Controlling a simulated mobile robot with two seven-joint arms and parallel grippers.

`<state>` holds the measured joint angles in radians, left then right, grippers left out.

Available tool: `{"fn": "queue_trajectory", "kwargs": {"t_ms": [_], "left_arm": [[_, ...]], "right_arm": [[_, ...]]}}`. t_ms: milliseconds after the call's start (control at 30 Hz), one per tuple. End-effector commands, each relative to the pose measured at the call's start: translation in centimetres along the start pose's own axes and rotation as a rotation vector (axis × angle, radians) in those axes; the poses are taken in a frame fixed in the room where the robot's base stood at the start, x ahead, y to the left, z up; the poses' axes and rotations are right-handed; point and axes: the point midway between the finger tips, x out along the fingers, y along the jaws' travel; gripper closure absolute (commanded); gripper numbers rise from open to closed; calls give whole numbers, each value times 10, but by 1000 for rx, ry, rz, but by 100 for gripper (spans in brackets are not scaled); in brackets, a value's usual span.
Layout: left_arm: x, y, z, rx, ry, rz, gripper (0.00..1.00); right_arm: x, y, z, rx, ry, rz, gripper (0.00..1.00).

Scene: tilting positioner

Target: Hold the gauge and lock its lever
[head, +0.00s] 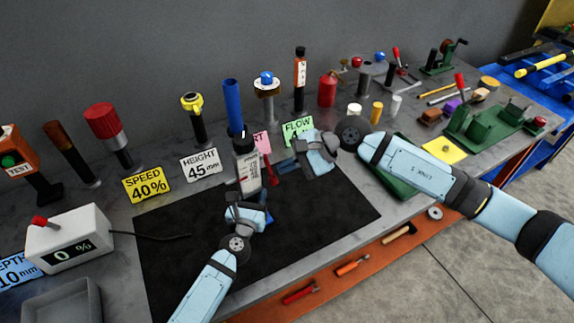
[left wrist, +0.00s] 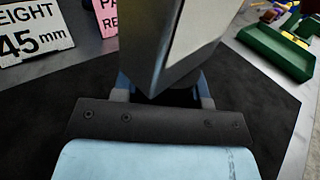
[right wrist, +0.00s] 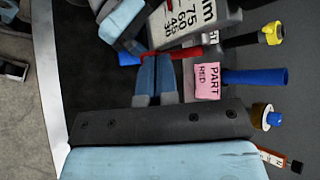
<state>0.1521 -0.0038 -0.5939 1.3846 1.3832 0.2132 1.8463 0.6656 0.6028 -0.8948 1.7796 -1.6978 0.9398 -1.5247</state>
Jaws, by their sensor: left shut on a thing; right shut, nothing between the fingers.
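The gauge (head: 248,175) is a grey upright block with a white number scale. My left gripper (head: 246,197) is shut on its lower part above the black mat; the left wrist view shows the gauge (left wrist: 165,45) between the fingers. The gauge's red lever (head: 271,172) sticks out on its right side in the head view. My right gripper (head: 281,166) is shut and empty beside the lever. In the right wrist view its closed fingertips (right wrist: 156,62) are close to the red lever (right wrist: 175,53); I cannot tell whether they touch.
The black mat (head: 180,270) is mostly clear. Behind it stand a pink card (right wrist: 209,80), a green FLOW card (head: 298,130), a HEIGHT 45 mm card (head: 200,165) and a blue post (head: 232,105). A grey percent box (head: 68,238) stands at the left.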

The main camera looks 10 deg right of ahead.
Motion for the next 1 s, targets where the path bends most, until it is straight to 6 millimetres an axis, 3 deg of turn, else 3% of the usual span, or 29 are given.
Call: {"fn": "queue_trajectory", "kwargs": {"t_ms": [167, 600, 800, 1000], "left_arm": [[0, 0, 0, 0, 0, 0, 100], [0, 0, 0, 0, 0, 0, 100], [0, 0, 0, 0, 0, 0, 100], [0, 0, 0, 0, 0, -1, 100]], "right_arm": [[-17, 3, -5, 2, 3, 0, 100], [-109, 23, -11, 0, 3, 1, 100], [-131, 27, -12, 1, 1, 0, 100], [-136, 28, -11, -1, 0, 0, 100]]}}
